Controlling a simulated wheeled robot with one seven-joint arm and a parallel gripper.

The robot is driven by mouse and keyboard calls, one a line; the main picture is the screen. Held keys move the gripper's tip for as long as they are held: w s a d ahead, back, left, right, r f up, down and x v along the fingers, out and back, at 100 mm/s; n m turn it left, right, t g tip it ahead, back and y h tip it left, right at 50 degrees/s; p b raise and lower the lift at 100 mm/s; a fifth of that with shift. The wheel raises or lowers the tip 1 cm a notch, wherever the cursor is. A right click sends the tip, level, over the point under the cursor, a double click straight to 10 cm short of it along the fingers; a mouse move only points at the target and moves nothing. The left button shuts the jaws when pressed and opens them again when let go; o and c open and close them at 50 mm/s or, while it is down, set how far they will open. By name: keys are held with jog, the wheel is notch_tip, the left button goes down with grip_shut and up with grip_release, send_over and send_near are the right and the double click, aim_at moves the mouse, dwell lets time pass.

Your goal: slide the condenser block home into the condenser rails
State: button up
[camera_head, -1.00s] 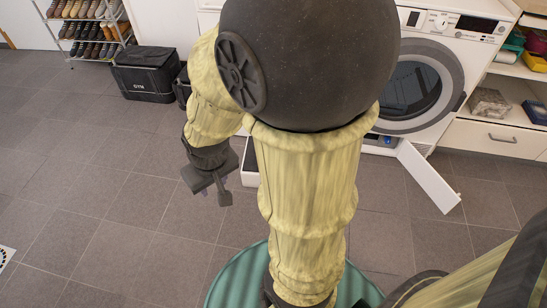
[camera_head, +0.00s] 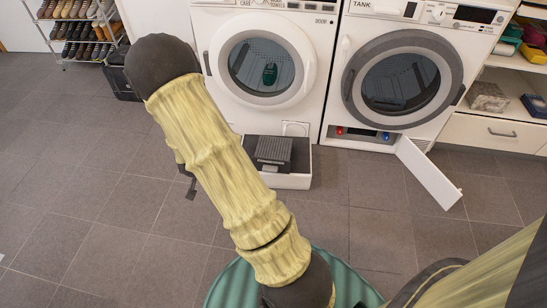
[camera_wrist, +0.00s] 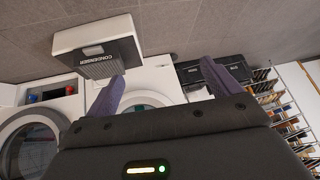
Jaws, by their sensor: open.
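The condenser block (camera_head: 273,152) is a dark grey ribbed block resting in a white open tray (camera_head: 290,181) in front of the left machine. In the wrist view the block (camera_wrist: 110,62), lettered CONDENSER, shows left of centre, beyond my left finger. The low opening (camera_head: 363,134) under the right machine has a red and a blue knob; it also shows in the wrist view (camera_wrist: 50,93). The rails inside cannot be made out. My gripper (camera_wrist: 165,85) is open and empty, apart from the block. In the head view it is mostly hidden behind my arm.
An open white flap (camera_head: 430,175) juts onto the floor in front of the right machine (camera_head: 405,75). The left machine (camera_head: 263,60) stands beside it. The tiled floor (camera_head: 70,190) is largely clear.

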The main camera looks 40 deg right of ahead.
jog(key=d+f+m+t+h+b, duration=0.1)
jog(key=d+f+m+h+b, duration=0.15)
jog(key=d+f, duration=0.45)
jog(key=d+f+m+t+h+b, duration=0.1)
jog(key=d+f+h, duration=0.15)
jog(key=f, duration=0.85)
jog(key=s+d+f+t+h+b, duration=0.1)
jog(key=s+d+f+h, duration=0.1)
jog(key=s+f, duration=0.3)
jog(key=s+d+f+n+t+h+b, duration=0.1)
jog(key=s+d+f+t+h, duration=0.1)
jog(key=s+d+f+h, duration=0.1)
notch_tip(320, 180, down, 2)
jog(key=shift+s+d+f+t+h+b, duration=0.1)
jog(key=shift+s+d+t+h+b, duration=0.25)
jog(key=shift+s, duration=0.55)
jog(key=b, duration=0.6)
send_near(270, 171)
jog(key=x, duration=0.4)
jog(key=shift+w+d, duration=0.15)
jog(key=shift+w, duration=0.2)
